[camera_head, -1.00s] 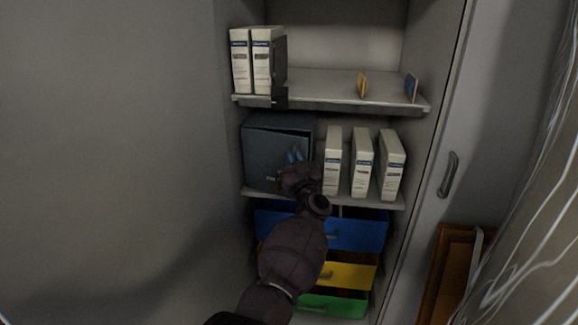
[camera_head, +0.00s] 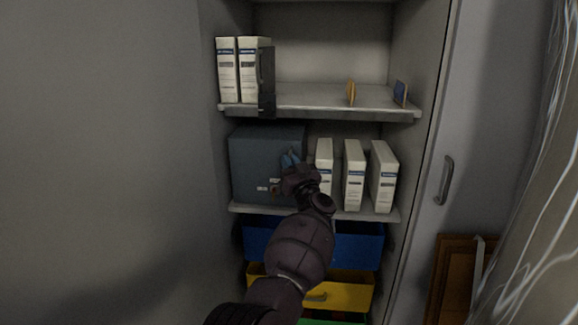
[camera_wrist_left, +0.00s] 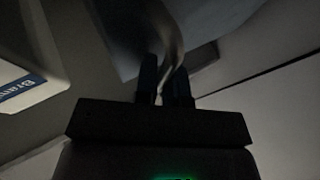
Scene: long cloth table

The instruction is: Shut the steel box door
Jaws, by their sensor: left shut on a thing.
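The steel box (camera_head: 255,160) is dark blue-grey and stands on the middle shelf at the left. Its door faces me and looks flush, or nearly flush, with the box front. My left gripper (camera_head: 290,160) is at the right side of the door, its blue fingertips against it. In the left wrist view, the fingers (camera_wrist_left: 165,82) are shut on a pale curved handle (camera_wrist_left: 166,32). The arm and wrist hide the lower right corner of the door. My right gripper is not in view.
White binders (camera_head: 353,175) stand just right of the box, close to my wrist. More binders (camera_head: 227,70) and a dark upright object (camera_head: 266,82) are on the shelf above. Blue (camera_head: 358,245) and yellow (camera_head: 345,290) drawers lie below. A cabinet door (camera_head: 440,130) stands at the right.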

